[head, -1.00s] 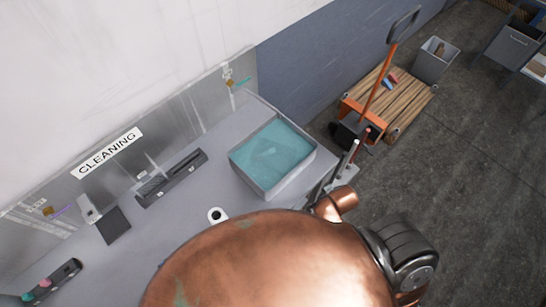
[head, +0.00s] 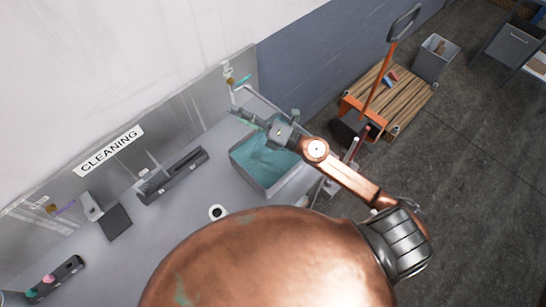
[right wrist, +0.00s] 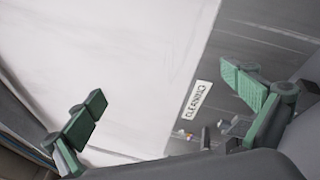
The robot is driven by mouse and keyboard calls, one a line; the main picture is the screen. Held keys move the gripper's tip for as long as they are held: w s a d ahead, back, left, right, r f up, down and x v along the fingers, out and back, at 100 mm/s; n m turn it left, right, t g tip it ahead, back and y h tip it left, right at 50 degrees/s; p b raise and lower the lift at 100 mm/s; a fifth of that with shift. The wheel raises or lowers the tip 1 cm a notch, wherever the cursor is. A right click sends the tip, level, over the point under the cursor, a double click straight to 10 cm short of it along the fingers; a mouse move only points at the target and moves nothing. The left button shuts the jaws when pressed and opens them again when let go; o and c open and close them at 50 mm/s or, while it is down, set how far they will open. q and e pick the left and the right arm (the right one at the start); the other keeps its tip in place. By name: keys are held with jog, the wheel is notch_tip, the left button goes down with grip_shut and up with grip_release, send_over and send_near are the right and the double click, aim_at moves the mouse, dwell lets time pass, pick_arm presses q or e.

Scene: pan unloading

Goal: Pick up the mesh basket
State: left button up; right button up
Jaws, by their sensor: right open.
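A grey-rimmed tank (head: 268,188) with teal liquid stands on the bench in the head view. I cannot clearly make out a mesh basket; only a faint shape shows in the liquid. My right arm reaches in from the right over the tank. My right gripper (head: 240,114) is above the tank's far left corner, close to the metal back panel. In the right wrist view its green-padded fingers (right wrist: 165,110) are wide apart with nothing between them. My left gripper is not in view.
The metal back panel carries a CLEANING sign (head: 108,151), also seen in the right wrist view (right wrist: 197,99). A wooden cart (head: 394,98) stands on the floor at right.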

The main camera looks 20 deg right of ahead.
jog(key=s+a+f+n+g+y, duration=0.1)
jog(key=a+f+n+g, duration=0.3)
jog(key=f+n, duration=0.15)
jog(key=n+g+h, duration=0.8)
jog(key=h, duration=0.3)
send_near(273, 153)
jog(key=s+a, duration=0.1)
jog(key=a, duration=0.1)
jog(key=p+x, duration=0.2)
jog(key=x, duration=0.2)
jog(key=shift+s+a+f+p, duration=0.1)
jog(key=shift+a+f+p, duration=0.05)
jog(key=shift+p, duration=0.25)
jog(key=shift+f, duration=0.25)
jog(key=shift+c, duration=0.4)
